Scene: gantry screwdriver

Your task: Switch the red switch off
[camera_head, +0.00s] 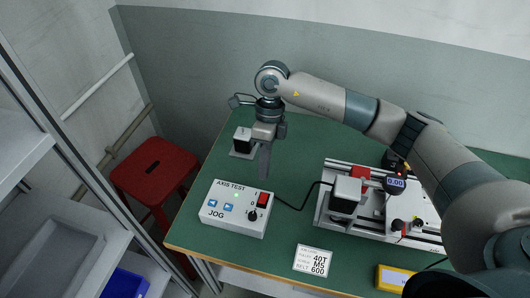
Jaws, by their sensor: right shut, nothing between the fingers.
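The red switch (263,199) sits at the upper right of a white control box (233,224) marked AXIS TEST and JOG. Its exact tilt is too small to tell. The box also has two blue buttons, a black knob and a small lit green light. My right arm reaches in from the right. My right gripper (264,175) points down, shut and empty, and appears just above and behind the red switch. I cannot tell whether the fingertips touch it. My left gripper is not in view.
A gantry rig (333,222) with a display reading 0.00 stands right of the box, joined by a black cable. A label card (313,261) and a yellow device (395,279) lie near the front edge. A red stool (155,168) stands left of the green table (285,228).

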